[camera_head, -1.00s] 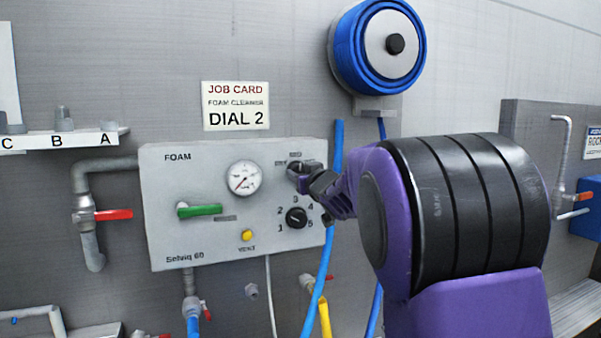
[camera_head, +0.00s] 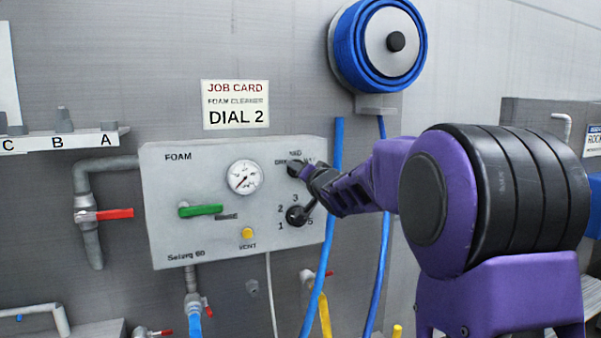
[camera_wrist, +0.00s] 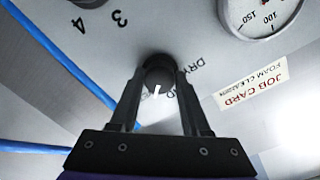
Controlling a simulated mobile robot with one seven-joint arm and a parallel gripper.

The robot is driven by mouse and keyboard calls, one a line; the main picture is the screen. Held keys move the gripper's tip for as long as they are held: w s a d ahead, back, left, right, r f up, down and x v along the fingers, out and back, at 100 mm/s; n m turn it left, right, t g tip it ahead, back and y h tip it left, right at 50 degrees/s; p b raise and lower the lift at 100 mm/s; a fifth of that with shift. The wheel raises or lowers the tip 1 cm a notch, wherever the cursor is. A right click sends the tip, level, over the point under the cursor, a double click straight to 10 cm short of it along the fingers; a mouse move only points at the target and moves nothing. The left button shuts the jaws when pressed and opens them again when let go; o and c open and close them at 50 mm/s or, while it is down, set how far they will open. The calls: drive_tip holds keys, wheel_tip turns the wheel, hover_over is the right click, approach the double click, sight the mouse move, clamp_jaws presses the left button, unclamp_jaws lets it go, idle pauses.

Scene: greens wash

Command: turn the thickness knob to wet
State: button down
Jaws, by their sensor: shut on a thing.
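The thickness knob (camera_head: 294,168) is a small black knob at the upper right of the grey foam panel. It also shows in the wrist view (camera_wrist: 158,68), with a white pointer mark facing down in that picture. DRY is printed to its right there; the label below it is partly covered by a finger, and the wet label is not readable. My gripper (camera_head: 303,172) reaches it from the right. In the wrist view my gripper (camera_wrist: 158,77) has one finger on each side of the knob and is shut on it.
A numbered dial (camera_head: 296,215) sits just below the knob. The panel (camera_head: 160,235) also carries a gauge (camera_head: 244,177), a green lever (camera_head: 200,210) and a yellow vent button (camera_head: 247,233). A blue hose (camera_head: 325,240) hangs close by my gripper.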

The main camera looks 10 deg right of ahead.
drive_tip(key=shift+r+m, duration=0.1)
drive_tip(key=shift+m, duration=0.8)
drive_tip(key=shift+c, duration=1.8)
unclamp_jaws()
